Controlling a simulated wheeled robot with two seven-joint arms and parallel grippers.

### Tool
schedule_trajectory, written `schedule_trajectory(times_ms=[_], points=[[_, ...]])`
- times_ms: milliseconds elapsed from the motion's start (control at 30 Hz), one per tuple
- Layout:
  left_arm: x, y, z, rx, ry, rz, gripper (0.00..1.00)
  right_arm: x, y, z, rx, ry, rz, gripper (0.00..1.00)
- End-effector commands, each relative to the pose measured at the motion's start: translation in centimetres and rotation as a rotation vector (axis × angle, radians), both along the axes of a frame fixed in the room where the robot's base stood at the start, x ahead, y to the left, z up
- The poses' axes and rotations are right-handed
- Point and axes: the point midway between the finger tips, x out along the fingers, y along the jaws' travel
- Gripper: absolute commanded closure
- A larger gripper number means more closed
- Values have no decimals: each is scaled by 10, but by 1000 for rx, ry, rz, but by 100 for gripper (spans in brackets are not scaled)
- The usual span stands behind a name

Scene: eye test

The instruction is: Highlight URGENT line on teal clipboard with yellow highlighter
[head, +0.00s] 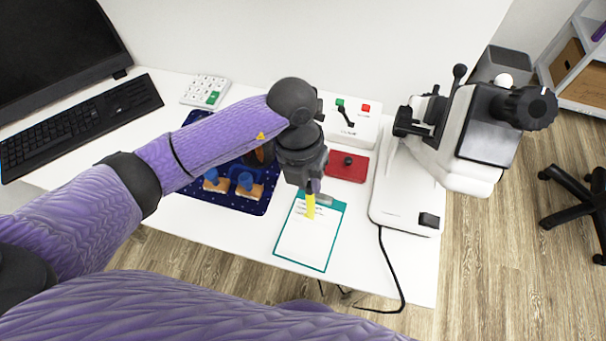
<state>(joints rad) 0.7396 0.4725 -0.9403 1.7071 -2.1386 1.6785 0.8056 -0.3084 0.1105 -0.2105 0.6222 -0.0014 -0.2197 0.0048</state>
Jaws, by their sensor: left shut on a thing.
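The teal clipboard (331,236) lies on the white table near its front edge, with a white sheet (304,243) on it. Lines of print show near the top of the sheet, too small to read. My left gripper (312,192) is over the top of the clipboard, shut on the yellow highlighter (311,207). The highlighter points down at the upper part of the sheet; I cannot tell whether its tip touches the paper. The gripper and highlighter hide part of the print and clip. My right gripper is not in view.
A white microscope-like device (450,150) stands right of the clipboard, its cable hanging over the front edge. A dark blue mat (243,204) with stamps is left.

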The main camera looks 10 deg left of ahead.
Motion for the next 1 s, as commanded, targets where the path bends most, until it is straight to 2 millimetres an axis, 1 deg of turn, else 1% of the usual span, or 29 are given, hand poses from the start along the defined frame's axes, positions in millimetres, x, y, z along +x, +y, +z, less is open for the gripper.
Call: schedule_trajectory(times_ms=[200,433,767,1000], points=[[-2,-12,1,-3,1,-2,100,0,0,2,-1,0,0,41],[0,-12,0,-1,-1,0,100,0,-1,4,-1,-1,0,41],[-1,-21,-1,-1,0,-1,100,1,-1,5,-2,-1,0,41],[-3,-32,-1,-1,-1,-2,100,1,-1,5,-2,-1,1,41]])
